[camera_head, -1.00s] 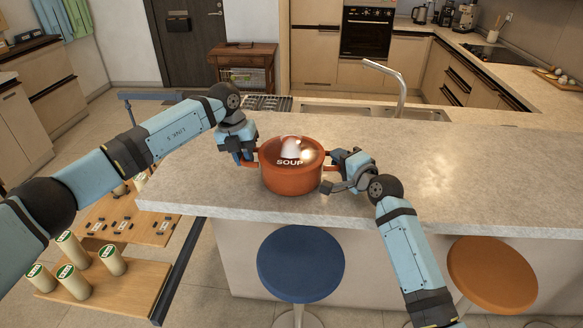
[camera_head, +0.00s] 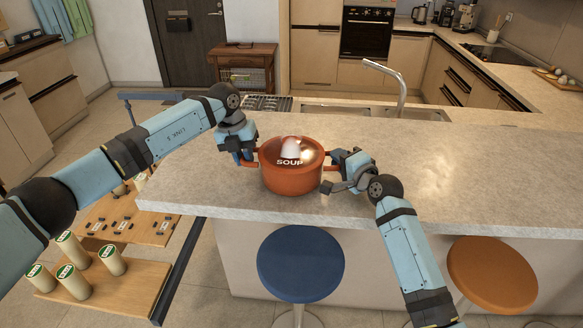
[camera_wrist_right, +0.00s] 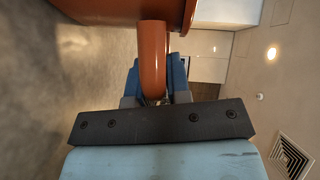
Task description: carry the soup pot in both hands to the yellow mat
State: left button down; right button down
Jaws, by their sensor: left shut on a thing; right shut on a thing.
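My left gripper (camera_head: 250,160) is shut on the pot's left handle. My right gripper (camera_head: 330,172) is shut on its right handle. In the right wrist view the orange handle (camera_wrist_right: 153,60) runs down between the fingers of my right gripper (camera_wrist_right: 155,90), with the pot wall (camera_wrist_right: 120,10) above. The yellow mat is not in view.
The counter is clear to the right of the pot. A sink with a tall faucet (camera_head: 390,85) is behind it. A blue stool (camera_head: 300,262) and an orange stool (camera_head: 492,273) stand in front. Several green-topped cylinders (camera_head: 112,260) stand on a wooden surface at lower left.

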jog(key=shift+f, duration=0.1)
